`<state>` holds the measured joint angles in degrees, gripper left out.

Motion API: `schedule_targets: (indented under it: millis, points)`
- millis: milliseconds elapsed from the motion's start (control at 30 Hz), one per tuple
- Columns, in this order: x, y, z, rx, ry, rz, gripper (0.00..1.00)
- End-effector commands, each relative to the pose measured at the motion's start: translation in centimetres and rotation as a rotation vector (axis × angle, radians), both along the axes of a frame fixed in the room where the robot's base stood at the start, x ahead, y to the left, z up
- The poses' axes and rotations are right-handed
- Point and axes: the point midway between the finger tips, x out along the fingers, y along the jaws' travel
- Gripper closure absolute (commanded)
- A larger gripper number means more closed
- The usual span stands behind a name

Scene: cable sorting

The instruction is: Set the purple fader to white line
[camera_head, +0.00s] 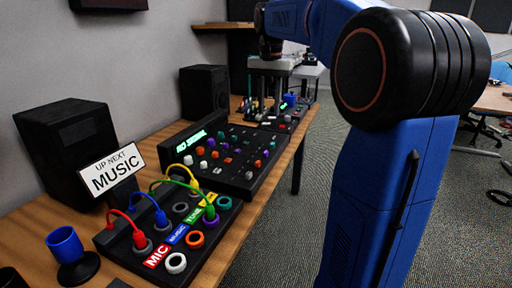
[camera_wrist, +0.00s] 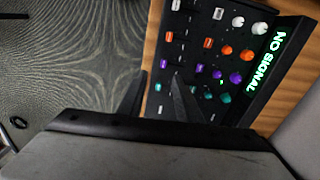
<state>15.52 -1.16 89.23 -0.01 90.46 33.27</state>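The purple fader cap (camera_wrist: 163,63) shows in the wrist view near the mixer's front edge, between the orange and teal caps. In the head view it is a small purple spot (camera_head: 266,153) on the front side of the black mixer (camera_head: 232,183). I cannot clearly make out a white line beside its slot. My gripper (camera_wrist: 157,90) is open and empty, with its two dark fingers apart near the purple and teal caps. I cannot tell its height above the panel. In the head view my gripper (camera_head: 263,98) hangs beyond the mixer's far end.
The mixer also carries several coloured knobs and a green "NO SIGNAL" display (camera_wrist: 266,62). A patch box (camera_head: 186,228) with plugged cables stands in front. Speakers (camera_head: 70,150), a "MUSIC" sign (camera_head: 112,170) and a blue cup (camera_head: 65,244) stand on the wooden table (camera_head: 30,212). Carpet lies right.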

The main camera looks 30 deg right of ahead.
Motion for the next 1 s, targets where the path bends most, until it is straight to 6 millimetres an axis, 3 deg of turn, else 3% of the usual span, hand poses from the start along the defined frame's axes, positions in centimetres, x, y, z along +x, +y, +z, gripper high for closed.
schedule_targets:
  millis: [100, 367, 1000]
  points:
    - [1.3, -1.1, 0.4, 0.005, 0.016, -0.04, 0.69]
    - [1.8, -1.6, -0.4, 0.008, 0.027, -0.059, 0.69]
    - [1.7, -1.5, -11.2, 0.009, 0.027, -0.057, 0.69]
